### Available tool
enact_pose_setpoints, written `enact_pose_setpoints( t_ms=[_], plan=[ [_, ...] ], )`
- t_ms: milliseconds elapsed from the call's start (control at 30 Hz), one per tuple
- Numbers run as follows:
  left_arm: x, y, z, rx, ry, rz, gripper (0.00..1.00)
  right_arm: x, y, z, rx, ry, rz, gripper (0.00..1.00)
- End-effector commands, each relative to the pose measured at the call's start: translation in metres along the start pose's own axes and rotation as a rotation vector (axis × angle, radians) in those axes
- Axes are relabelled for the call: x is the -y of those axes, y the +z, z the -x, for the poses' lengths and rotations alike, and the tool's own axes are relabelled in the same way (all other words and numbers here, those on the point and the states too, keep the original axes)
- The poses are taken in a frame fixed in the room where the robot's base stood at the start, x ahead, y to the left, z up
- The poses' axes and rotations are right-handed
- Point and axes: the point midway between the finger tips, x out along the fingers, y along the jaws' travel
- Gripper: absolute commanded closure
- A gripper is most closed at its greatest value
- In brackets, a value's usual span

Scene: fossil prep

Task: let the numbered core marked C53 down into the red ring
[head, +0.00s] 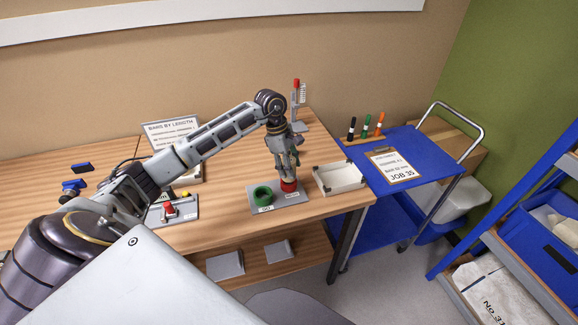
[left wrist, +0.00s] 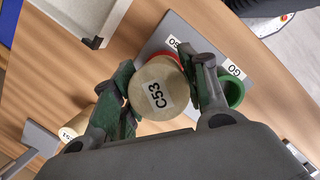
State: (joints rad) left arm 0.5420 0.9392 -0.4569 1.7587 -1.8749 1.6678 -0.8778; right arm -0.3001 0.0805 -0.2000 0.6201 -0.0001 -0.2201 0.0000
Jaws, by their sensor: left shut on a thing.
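The numbered core marked C53 (left wrist: 158,88) is a pale cylinder, its labelled end facing the left wrist camera. My left gripper (head: 288,168) is shut on it, one finger on each side. The red ring (head: 289,185) stands on a grey plate, directly below the gripper in the head view. In the left wrist view only an edge of the red ring (left wrist: 166,57) shows behind the core. Whether the core's lower end is above the ring or inside it is hidden. My right gripper is out of view.
A green ring (head: 263,196) stands beside the red one on the grey plate (head: 284,205). A white tray (head: 338,188) lies to the right. Another core, marked C51 (left wrist: 76,127), shows in the left wrist view. A blue cart (head: 425,160) stands right of the table.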

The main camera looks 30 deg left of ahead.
Motion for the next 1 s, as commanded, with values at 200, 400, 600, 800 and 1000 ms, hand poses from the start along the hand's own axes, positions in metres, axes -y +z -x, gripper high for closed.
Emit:
enact_pose_setpoints(
  t_ms=[200,400,600,800,1000],
  plan=[
    [-0.0004,0.0,0.0002,0.001,0.002,0.0,0.99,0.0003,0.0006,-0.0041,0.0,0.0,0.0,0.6],
    [-0.0002,0.0003,0.0006,0.001,0.002,0.0,0.99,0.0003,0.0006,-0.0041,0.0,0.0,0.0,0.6],
    [-0.0003,0.0003,0.0005,0.001,0.002,0.0,0.99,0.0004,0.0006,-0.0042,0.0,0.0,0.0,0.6],
    [-0.0003,-0.0004,-0.0018,0.001,0.002,0.0,0.99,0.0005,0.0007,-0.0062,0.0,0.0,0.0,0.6],
    [-0.0003,-0.0012,-0.0048,0.001,0.002,0.0,0.99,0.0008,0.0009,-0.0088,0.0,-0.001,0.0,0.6]
  ],
)
